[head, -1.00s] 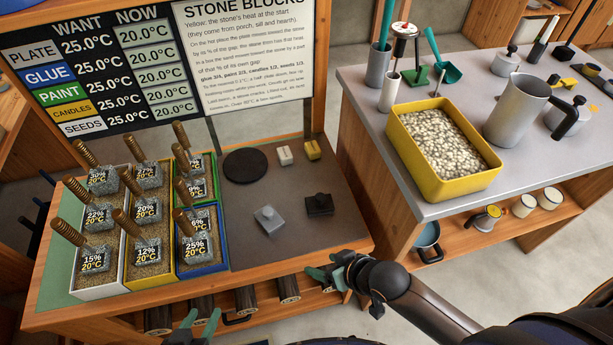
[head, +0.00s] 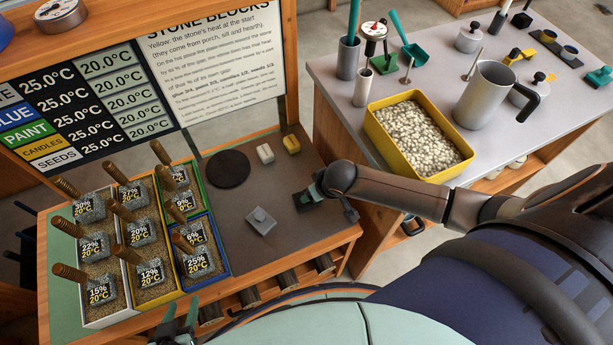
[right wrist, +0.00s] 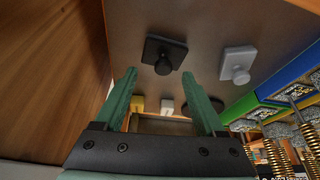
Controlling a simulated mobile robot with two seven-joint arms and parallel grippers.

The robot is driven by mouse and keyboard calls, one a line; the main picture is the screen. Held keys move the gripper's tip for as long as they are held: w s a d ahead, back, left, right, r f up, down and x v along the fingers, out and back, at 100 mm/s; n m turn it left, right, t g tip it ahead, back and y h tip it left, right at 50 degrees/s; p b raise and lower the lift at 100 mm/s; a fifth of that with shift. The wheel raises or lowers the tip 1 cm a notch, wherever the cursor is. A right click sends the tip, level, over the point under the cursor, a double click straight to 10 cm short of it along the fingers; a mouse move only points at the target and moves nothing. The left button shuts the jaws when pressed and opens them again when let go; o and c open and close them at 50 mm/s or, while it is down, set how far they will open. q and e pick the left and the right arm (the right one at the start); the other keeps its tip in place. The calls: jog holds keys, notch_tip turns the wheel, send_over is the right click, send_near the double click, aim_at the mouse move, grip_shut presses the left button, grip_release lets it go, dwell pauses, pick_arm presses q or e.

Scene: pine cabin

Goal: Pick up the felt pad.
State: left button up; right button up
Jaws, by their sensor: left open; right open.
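A dark square pad with a black knob, which I take to be the felt pad, lies on the grey bench top in the right wrist view (right wrist: 165,54). In the head view it is partly hidden by my right gripper (head: 314,193). In the right wrist view that gripper is open, and the pad with its knob sits just past the fingertips, about midway between them. The fingers do not visibly grip it. My left gripper (head: 177,324) is open and empty at the bottom of the head view, in front of the bench.
A grey knobbed block (head: 261,221) lies left of the pad. A black disc (head: 228,169), a white block (head: 265,153) and a yellow block (head: 291,144) sit behind. Trays of handled stone blocks (head: 140,235) fill the left. A yellow pebble bin (head: 418,135) stands on the right table.

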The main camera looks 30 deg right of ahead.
jog(key=shift+w+a+b+x, duration=0.1)
jog(key=shift+w+b+x, duration=0.1)
jog(key=shift+x, duration=0.75)
jog(key=shift+w+a+b+x, duration=0.1)
jog(key=shift+a+b+x, duration=0.05)
jog(key=shift+x, duration=0.8)
jog(key=shift+w+a+b+x, duration=0.1)
jog(key=shift+w+b+x, duration=0.1)
jog(key=shift+x, duration=0.75)
jog(key=shift+r, duration=0.2)
grip_shut()
